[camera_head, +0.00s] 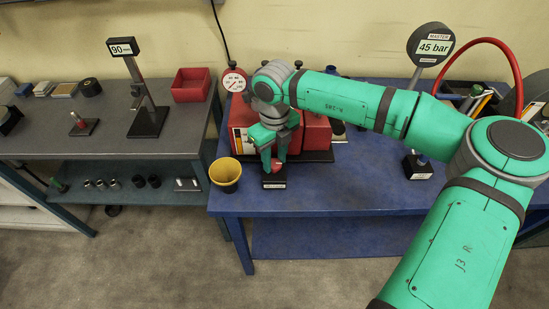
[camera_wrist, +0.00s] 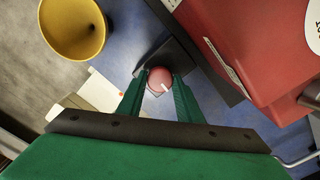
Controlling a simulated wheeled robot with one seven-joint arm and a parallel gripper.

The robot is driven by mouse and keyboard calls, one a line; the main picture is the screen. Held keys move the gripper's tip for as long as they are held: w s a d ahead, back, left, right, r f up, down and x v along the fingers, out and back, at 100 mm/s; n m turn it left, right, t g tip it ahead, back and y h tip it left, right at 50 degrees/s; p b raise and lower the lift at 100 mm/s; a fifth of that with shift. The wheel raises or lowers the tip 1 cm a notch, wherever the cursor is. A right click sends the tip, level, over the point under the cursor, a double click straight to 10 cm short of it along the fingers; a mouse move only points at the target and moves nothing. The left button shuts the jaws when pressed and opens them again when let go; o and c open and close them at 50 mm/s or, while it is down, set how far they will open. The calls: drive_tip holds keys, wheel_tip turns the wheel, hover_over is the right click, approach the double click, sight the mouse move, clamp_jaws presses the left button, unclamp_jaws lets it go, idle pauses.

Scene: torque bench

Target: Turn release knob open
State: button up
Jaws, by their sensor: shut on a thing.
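The release knob (camera_wrist: 159,78) is a round red knob with a white mark on its top. In the wrist view the white mark points toward the lower right. It sits on a small dark base (camera_head: 273,182) near the front edge of the blue bench. In the head view the knob (camera_head: 277,166) shows only partly below my gripper. My gripper (camera_wrist: 160,84) points down with its two green fingers on either side of the knob, shut on it. The knob's stem and the finger contact are partly hidden.
A yellow cup (camera_head: 225,173) stands just left of the knob's base. A red machine (camera_head: 312,137) with a dial gauge (camera_head: 234,80) stands close behind. A sign reading 45 bar (camera_head: 432,46) stands at the back right.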

drive_tip(key=n, duration=0.4)
drive_tip(key=shift+r+n, duration=0.1)
drive_tip(key=shift+n, duration=0.2)
drive_tip(key=n, duration=0.4)
drive_tip(key=shift+n, duration=0.3)
drive_tip(key=n, duration=0.4)
drive_tip(key=shift+n, duration=2.3)
drive_tip(key=o, duration=1)
drive_tip(key=shift+o, duration=0.2)
